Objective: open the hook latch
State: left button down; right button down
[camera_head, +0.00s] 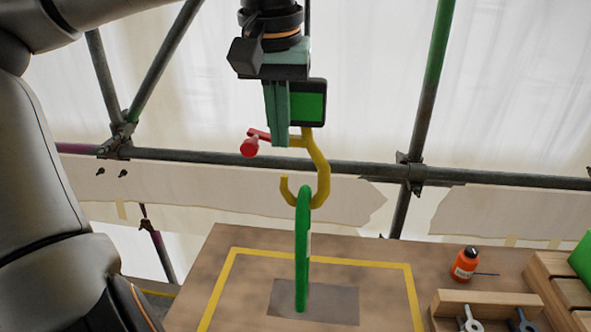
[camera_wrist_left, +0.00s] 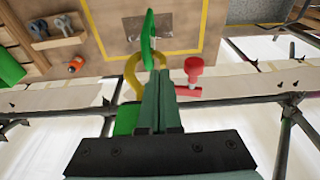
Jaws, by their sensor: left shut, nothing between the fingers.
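A yellow hook (camera_head: 321,172) hangs from a green and black block (camera_head: 308,102). It also shows in the wrist view (camera_wrist_left: 131,68). Its curved lower end meets the top of a green loop (camera_head: 302,250) standing on the table. A red lever with a round red knob (camera_head: 249,148) sticks out to the left near the top of the hook; the knob also shows in the wrist view (camera_wrist_left: 194,66). My left gripper (camera_head: 276,145) points down, shut and empty, between the knob and the hook's shank. Its fingers partly hide the lever, and I cannot tell whether they touch it.
The wooden table (camera_head: 225,262) has a yellow taped outline and a grey plate under the loop. An orange bottle (camera_head: 465,264) and a wooden rack (camera_head: 490,301) with grey parts stand at the right. Scaffold tubes (camera_head: 360,168) cross behind.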

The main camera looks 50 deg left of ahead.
pick_arm(q)
jog(key=shift+w+d+r, duration=0.1)
jog(key=shift+r, duration=1.25)
dwell(0.3)
